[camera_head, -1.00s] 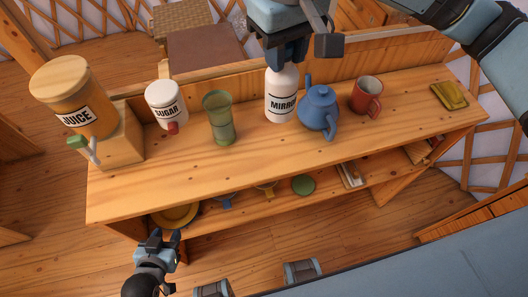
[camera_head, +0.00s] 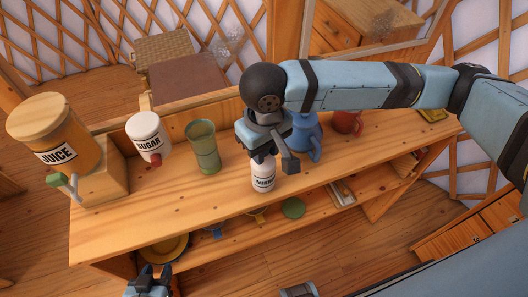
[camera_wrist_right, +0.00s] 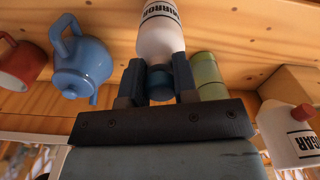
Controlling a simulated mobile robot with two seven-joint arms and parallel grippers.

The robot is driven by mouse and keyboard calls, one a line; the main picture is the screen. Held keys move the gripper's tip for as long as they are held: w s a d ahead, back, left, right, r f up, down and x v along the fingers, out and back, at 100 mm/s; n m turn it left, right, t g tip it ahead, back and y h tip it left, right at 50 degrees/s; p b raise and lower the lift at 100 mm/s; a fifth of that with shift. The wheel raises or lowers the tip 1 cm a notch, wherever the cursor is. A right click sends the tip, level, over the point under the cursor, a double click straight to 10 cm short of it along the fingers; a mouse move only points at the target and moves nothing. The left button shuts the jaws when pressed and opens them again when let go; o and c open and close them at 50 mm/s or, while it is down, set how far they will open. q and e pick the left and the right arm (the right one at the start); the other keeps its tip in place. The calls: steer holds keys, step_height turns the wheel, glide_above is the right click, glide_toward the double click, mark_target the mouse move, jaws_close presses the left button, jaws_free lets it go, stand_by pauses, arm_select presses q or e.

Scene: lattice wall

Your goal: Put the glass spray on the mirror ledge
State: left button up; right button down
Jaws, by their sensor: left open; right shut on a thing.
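The glass spray, a white bottle labelled MIRROR (camera_head: 263,178), hangs below my right gripper (camera_head: 262,155) near the front edge of the counter. In the right wrist view the gripper (camera_wrist_right: 159,85) is shut on the blue neck of the bottle (camera_wrist_right: 160,32). I cannot tell whether its base touches the counter. A wooden-framed mirror (camera_head: 345,28) stands behind the counter at the upper right; my arm hides part of its lower edge, and I cannot make out a ledge clearly. My left gripper (camera_head: 150,272) is open and empty at the bottom left.
On the counter (camera_head: 200,205) stand a juice dispenser (camera_head: 58,140), a sugar jar (camera_head: 148,137), a green tumbler (camera_head: 203,148), a blue teapot (camera_head: 307,138) and a red mug (camera_head: 347,122). The teapot is close behind my right gripper. The front left of the counter is clear.

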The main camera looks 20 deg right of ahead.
steer(key=shift+f, duration=0.95)
steer(key=c, duration=0.9)
jaws_free()
steer(key=shift+f, duration=0.1)
step_height(320, 180, up, 12)
steer(key=shift+r, duration=0.2)
steer(key=shift+s+f, duration=0.1)
steer(key=shift+s, duration=0.05)
